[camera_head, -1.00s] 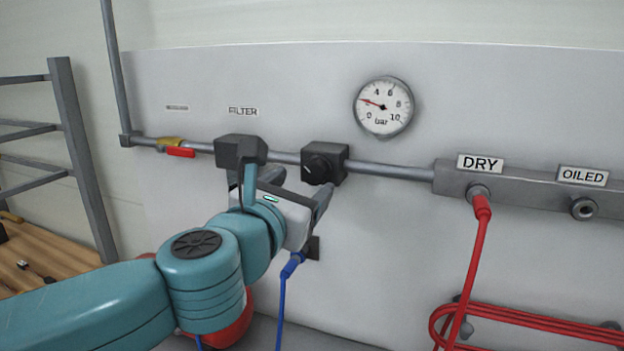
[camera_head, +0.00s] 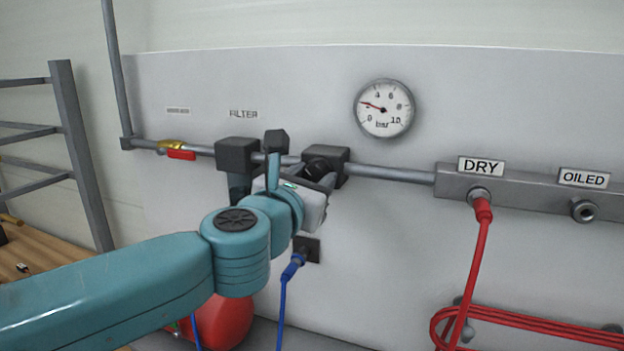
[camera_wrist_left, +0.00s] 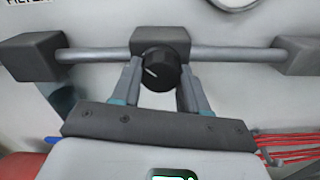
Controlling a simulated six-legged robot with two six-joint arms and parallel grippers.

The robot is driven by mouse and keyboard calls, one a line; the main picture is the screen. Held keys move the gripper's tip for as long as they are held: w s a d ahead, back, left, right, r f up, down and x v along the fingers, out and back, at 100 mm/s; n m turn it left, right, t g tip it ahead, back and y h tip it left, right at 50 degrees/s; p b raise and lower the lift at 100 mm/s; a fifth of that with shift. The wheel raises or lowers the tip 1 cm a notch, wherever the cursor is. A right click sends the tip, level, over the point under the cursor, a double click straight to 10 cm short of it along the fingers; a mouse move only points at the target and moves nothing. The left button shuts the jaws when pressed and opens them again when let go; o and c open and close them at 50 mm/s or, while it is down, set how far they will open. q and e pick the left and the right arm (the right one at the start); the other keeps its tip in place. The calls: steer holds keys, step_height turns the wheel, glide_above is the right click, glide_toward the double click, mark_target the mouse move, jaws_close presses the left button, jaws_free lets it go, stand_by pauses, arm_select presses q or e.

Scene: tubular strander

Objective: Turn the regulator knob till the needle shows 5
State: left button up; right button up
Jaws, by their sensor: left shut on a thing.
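The black round regulator knob (camera_head: 316,167) sits on the front of the dark regulator block (camera_head: 337,156) on the pipe. My left gripper (camera_head: 319,178) has reached it from the left and is shut on it. In the left wrist view the knob (camera_wrist_left: 160,70) lies between the two fingers of my gripper (camera_wrist_left: 160,77), and its white mark points left and slightly up. The round pressure gauge (camera_head: 384,108) is on the panel above and right. Its red needle points left and slightly up, near 2, between 0 and 4. My right gripper is not seen.
The filter block (camera_head: 236,154) is just left of the regulator. A yellow valve with a red handle (camera_head: 180,154) is farther left. A blue hose (camera_head: 283,300) hangs below my gripper. The red hose (camera_head: 475,260) hangs from the DRY outlet at right.

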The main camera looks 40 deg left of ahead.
arm_select(q)
steer(key=shift+m, duration=0.3)
steer(key=m+p, duration=0.1)
steer(key=m, duration=0.3)
steer(key=shift+r+p, duration=0.1)
steer(key=shift+p, duration=0.25)
steer(key=m+p, duration=0.1)
steer(key=m, duration=0.4)
steer(key=shift+p, duration=0.3)
steer(key=m+p, duration=0.1)
steer(key=m, duration=0.3)
steer(key=shift+p, duration=0.4)
steer(key=shift+m+p, duration=0.9)
steer(key=shift+m, duration=1.5)
steer(key=shift+a, duration=0.1)
steer(key=o, duration=1.1)
steer(key=shift+c, duration=0.2)
